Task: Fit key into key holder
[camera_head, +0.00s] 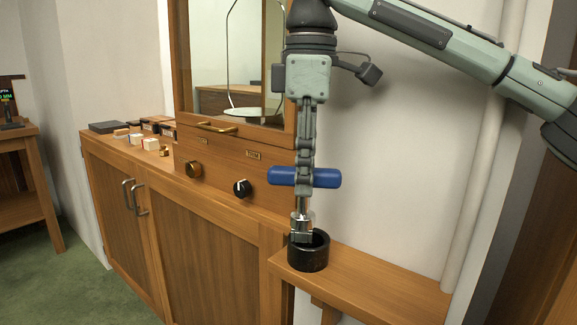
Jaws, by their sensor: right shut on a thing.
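My right gripper (305,180) comes down from the upper right and is shut on the blue crossbar handle of the key (326,178). The key's metal shaft (301,222) points straight down below the handle. Its lower end is at the mouth of a black cylindrical holder (309,258), toward the holder's left side. I cannot tell whether the tip is inside the holder or in front of its rim. The holder stands upright on a small wooden shelf. My left gripper is not in view.
The wooden shelf (385,290) is clear right of the holder. A wooden cabinet (205,235) with a gold knob (194,169) and a black knob (242,188) stands at left. Several small blocks lie on its far top. A pale pipe (475,185) runs down the right wall.

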